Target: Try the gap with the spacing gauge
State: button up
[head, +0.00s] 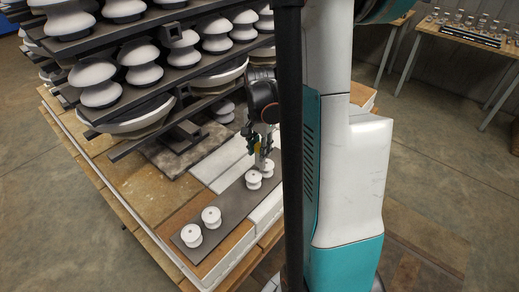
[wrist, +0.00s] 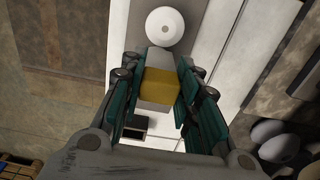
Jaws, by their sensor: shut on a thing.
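My gripper (head: 260,150) is shut on the spacing gauge, a grey block with a yellow band (wrist: 160,84). In the wrist view the gauge lies between the two green-padded fingers. In the head view its pale lower end (head: 261,163) hangs just above the far pair of white spool insulators. One of that pair (head: 253,180) is nearer and the other (head: 267,168) is behind it. Two more spools, (head: 191,235) and (head: 211,216), stand at the near end of the dark strip (head: 232,207). In the wrist view one round white insulator top (wrist: 165,26) shows beyond the gauge. Whether the gauge touches a spool cannot be told.
A rack of stacked white insulators (head: 140,60) stands close to the left of my gripper. White boards (head: 215,165) lie beside the dark strip. A wooden side table (head: 470,35) with small items is far right. The floor between is clear.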

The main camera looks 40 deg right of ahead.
jog(key=shift+r+p, duration=2.5)
jog(key=shift+r, duration=1.2)
